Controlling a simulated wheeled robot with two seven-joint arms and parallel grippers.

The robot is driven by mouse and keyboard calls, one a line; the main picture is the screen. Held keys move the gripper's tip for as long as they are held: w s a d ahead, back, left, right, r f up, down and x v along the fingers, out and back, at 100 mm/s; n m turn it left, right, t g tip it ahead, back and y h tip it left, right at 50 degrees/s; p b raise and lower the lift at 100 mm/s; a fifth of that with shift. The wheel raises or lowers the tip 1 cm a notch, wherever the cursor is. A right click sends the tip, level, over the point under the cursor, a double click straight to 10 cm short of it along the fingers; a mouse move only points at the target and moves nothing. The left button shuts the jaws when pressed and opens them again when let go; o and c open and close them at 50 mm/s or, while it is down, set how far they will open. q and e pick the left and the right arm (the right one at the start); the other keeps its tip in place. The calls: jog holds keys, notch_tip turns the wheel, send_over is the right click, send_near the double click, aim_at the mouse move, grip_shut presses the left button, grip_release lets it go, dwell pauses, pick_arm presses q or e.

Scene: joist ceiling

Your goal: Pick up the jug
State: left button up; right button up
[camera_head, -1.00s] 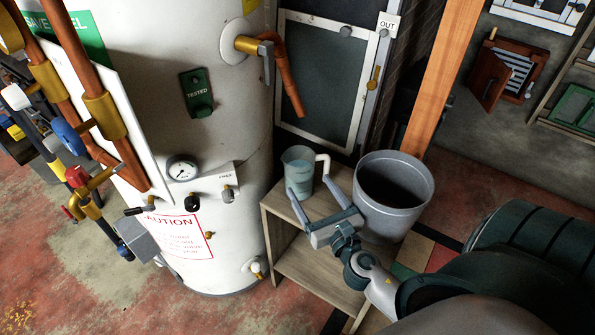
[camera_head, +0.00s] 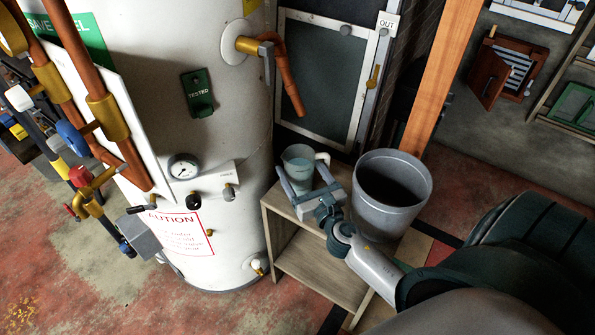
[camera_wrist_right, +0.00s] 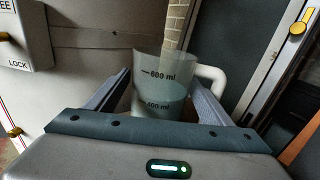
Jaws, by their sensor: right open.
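The jug (camera_head: 298,165) is a clear measuring jug with a white handle, standing upright on top of a small wooden shelf unit (camera_head: 308,277). It also shows in the right wrist view (camera_wrist_right: 160,82), with 600 ml and 400 ml marks and pale liquid inside. My right gripper (camera_head: 303,181) is open, with one finger on each side of the jug's body. In the wrist view the fingers (camera_wrist_right: 160,98) flank the jug; I cannot tell whether either touches it. The white handle (camera_wrist_right: 212,76) is on the right, beyond the right finger. My left gripper is not in view.
A grey bucket (camera_head: 388,222) stands close to the right of my right gripper. A large white tank (camera_head: 215,130) with valves and copper pipes rises close on the left. A dark framed panel (camera_head: 325,75) is behind the jug.

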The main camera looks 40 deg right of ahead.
jog(key=w, duration=0.3)
jog(key=shift+w+d+r, duration=0.15)
jog(key=shift+d+r, duration=0.05)
jog(key=shift+d, duration=0.1)
jog(key=shift+w+d, duration=0.1)
jog(key=shift+w, duration=0.3)
jog(key=shift+w+f, duration=0.1)
jog(key=shift+w, duration=0.15)
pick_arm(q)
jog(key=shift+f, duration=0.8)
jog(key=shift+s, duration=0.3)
pick_arm(e)
jog(key=c, duration=1.6)
pick_arm(q)
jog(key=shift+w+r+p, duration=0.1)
jog(key=shift+p, duration=0.3)
pick_arm(e)
jog(key=shift+c, duration=0.2)
